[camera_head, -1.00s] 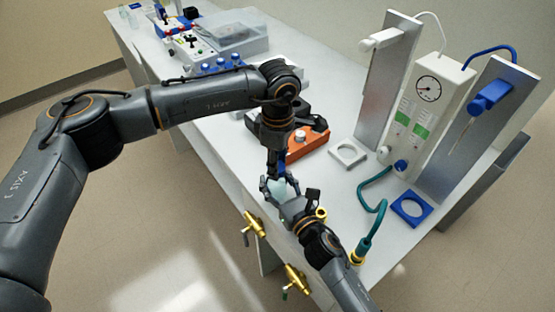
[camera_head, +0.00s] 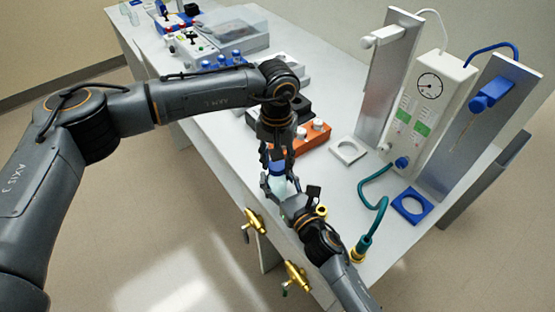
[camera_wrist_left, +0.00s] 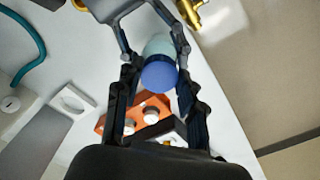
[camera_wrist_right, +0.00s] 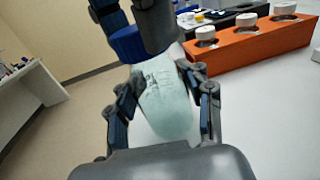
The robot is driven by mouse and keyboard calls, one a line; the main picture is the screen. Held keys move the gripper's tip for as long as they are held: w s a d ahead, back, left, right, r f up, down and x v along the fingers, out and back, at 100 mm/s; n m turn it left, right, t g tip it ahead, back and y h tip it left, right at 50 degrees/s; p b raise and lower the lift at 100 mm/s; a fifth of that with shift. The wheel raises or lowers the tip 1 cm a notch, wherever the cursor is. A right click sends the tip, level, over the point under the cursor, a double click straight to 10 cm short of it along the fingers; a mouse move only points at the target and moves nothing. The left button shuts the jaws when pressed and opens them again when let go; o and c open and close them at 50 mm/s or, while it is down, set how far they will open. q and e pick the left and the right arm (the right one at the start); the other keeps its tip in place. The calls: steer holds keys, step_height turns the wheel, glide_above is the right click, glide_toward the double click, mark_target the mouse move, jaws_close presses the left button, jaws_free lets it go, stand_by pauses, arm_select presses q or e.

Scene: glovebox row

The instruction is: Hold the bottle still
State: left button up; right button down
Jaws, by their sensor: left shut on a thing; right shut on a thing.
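A pale green translucent bottle (camera_wrist_right: 168,105) with a blue cap (camera_wrist_right: 127,44) is held above the front part of the bench. My right gripper (camera_head: 281,195) is shut around the bottle's body, with a finger on each side in the right wrist view (camera_wrist_right: 165,100). My left gripper (camera_head: 277,166) comes down from above and is shut on the blue cap, which also shows between its fingers in the left wrist view (camera_wrist_left: 159,74). The cap sits at the bottle's top end; the join between them is partly hidden by the fingers. The bottle leans in the right wrist view.
An orange rack (camera_head: 306,139) with white-capped vials stands just behind the grippers. A white square holder (camera_head: 348,151), a blue square holder (camera_head: 411,206) and a teal hose (camera_head: 378,213) lie to the right. Brass valves (camera_head: 256,222) stick out at the front edge.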

arm_select(q)
steer(key=m, duration=0.6)
steer(key=shift+w+m, duration=0.1)
steer(key=shift+m, duration=0.2)
steer(key=shift+a, duration=0.1)
steer(key=o, duration=0.7)
steer(key=shift+o, duration=0.2)
steer(key=shift+r, duration=2.25)
steer(key=shift+c, duration=0.5)
